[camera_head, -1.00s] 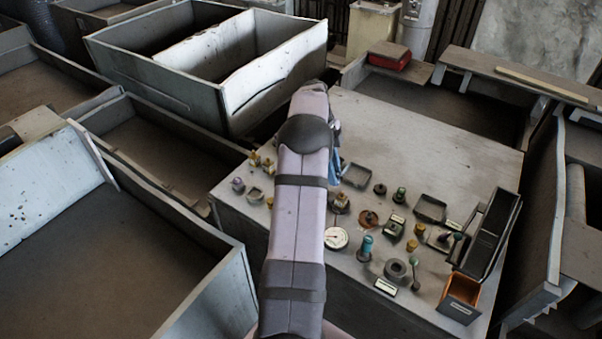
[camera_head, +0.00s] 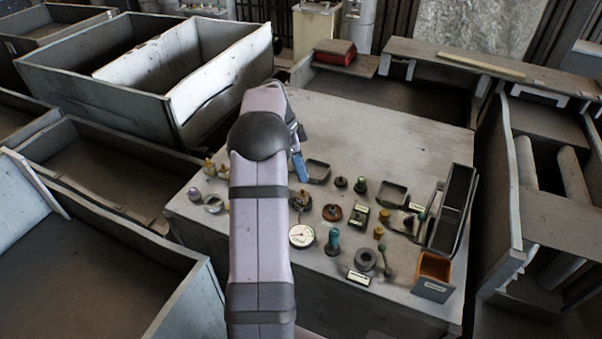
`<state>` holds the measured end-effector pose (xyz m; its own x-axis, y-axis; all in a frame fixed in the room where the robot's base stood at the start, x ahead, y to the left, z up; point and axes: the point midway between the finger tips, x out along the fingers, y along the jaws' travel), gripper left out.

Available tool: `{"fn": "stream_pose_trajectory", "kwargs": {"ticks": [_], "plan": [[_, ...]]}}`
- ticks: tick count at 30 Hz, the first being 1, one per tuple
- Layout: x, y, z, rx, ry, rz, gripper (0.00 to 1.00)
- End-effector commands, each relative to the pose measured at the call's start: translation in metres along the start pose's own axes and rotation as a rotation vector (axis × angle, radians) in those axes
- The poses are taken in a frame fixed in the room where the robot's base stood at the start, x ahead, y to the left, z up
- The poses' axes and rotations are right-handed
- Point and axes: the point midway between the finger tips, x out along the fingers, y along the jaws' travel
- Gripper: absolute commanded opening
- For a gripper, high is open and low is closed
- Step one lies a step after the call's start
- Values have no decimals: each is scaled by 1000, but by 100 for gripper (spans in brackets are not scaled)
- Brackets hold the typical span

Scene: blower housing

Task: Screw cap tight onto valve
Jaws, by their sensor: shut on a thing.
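My arm reaches up the middle of the picture and hides most of my gripper (camera_head: 299,165). Only a blue part of it shows, at the right edge of the arm. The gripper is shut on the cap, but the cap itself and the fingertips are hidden. A small brass-coloured fitting on a dark base (camera_head: 301,201) stands on the bench just below the blue part, partly behind the arm. I cannot tell for sure whether it is the valve, or whether cap and valve touch.
The grey bench top (camera_head: 400,125) is clear at the back. A round white gauge (camera_head: 302,236), a teal fitting (camera_head: 333,241), a dark ring (camera_head: 366,260) and an orange-lined bin (camera_head: 433,276) crowd the front. An upright dark rack (camera_head: 454,208) stands right. Large metal bins (camera_head: 100,262) lie left.

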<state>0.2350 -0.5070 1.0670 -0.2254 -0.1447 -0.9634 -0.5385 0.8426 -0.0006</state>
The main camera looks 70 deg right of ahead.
Motion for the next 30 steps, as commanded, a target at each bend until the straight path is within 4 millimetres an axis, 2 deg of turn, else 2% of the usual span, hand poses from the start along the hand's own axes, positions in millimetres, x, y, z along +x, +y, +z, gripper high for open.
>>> {"fn": "stream_pose_trajectory", "kwargs": {"ticks": [9, 19, 24, 30], "plan": [[2, 3, -1, -372, 1, -104, 1], [0, 4, -2, -704, 1, -198, 1], [19, 4, 3, -716, 0, -198, 1], [28, 4, 6, -714, 0, -198, 1]]}}
